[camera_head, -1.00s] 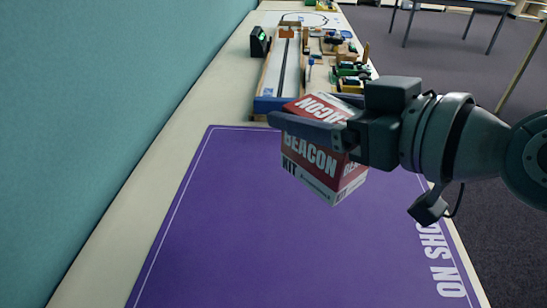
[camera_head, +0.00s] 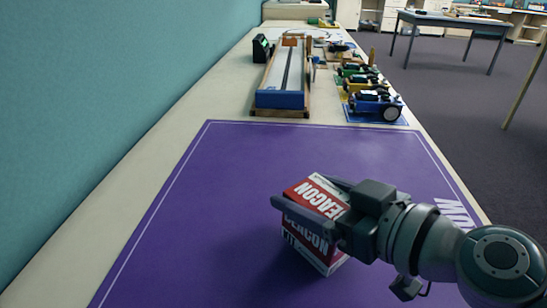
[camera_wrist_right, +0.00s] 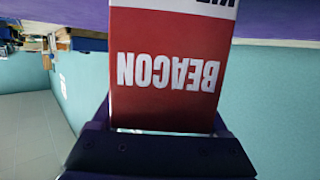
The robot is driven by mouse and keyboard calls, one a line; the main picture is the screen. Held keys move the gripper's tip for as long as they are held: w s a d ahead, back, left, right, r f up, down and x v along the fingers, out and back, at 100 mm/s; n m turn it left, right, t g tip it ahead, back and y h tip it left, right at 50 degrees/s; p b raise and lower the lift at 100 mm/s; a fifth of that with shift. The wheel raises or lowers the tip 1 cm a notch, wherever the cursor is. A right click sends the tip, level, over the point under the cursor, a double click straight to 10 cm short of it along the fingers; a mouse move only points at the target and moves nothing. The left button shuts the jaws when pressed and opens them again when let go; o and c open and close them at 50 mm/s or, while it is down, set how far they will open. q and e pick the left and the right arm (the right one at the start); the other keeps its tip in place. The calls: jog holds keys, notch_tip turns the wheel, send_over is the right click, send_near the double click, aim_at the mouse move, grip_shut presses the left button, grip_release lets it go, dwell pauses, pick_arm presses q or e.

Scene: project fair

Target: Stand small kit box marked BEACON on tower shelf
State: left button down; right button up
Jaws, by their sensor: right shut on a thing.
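The small red and white kit box marked BEACON (camera_head: 318,194) is held between the fingers of my right gripper (camera_head: 309,208), over the purple mat. In the right wrist view the box (camera_wrist_right: 168,65) fills the middle, its lettering upside down, with my right gripper's dark body (camera_wrist_right: 158,150) below it. The box looks tilted in the head view, and I cannot tell whether its lower edge touches the mat. My left gripper is not in view. I see no tower shelf that I can make out in these views.
The purple mat (camera_head: 190,235) with a white border covers the near table and is otherwise bare. Beyond it stand a long ramp track (camera_head: 281,85), several small wheeled models (camera_head: 374,103) and a black device (camera_head: 261,47). A teal wall (camera_head: 110,90) runs along the left.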

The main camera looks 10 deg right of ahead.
jog(key=shift+f, duration=0.55)
jog(key=shift+f, duration=0.15)
jog(key=shift+f+b, duration=0.1)
jog(key=shift+b, duration=0.25)
jog(key=o, duration=1.4)
